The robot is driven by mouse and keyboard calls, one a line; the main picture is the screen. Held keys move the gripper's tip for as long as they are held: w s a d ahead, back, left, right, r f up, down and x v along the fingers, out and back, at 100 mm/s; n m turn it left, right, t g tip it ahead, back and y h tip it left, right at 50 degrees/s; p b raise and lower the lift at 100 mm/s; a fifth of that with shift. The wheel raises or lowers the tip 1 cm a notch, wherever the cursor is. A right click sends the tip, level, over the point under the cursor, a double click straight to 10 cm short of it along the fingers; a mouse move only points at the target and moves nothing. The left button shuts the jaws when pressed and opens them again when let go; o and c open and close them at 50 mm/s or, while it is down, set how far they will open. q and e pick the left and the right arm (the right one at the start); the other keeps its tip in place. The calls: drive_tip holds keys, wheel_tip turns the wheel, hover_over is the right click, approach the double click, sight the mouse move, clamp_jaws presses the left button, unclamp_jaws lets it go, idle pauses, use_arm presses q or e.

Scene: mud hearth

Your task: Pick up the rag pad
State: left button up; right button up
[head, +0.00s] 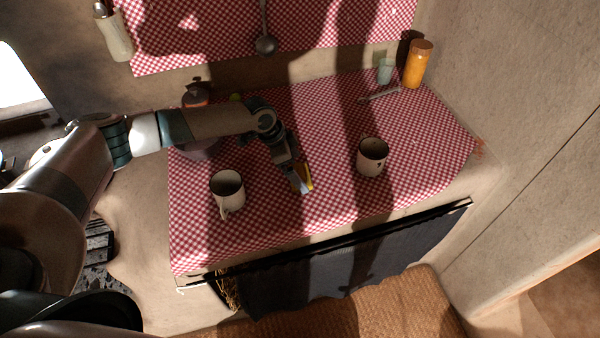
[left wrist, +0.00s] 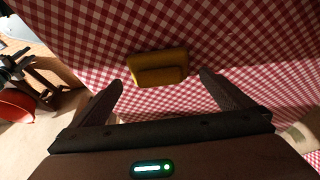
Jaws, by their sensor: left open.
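The rag pad (left wrist: 158,66) looks like a folded mustard-yellow pad lying on the red checked cloth. In the head view only a yellow edge (head: 309,175) of it shows beside my left gripper, which hides most of it. My left gripper (head: 298,184) is open and points down at the cloth. In the left wrist view its two fingers (left wrist: 160,86) stand apart, with the pad just beyond the gap between their tips. I see nothing held between the fingers. My right gripper is not in view.
A white mug (head: 227,188) stands left of my left gripper and another mug (head: 372,158) stands right of it. An orange jar (head: 417,65) and a pale green cup (head: 385,71) stand at the back right. The cloth (head: 330,215) in front is clear.

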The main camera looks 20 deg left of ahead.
use_arm(q)
drive_tip(key=shift+x, duration=1.15)
drive_tip(key=c, duration=1.1)
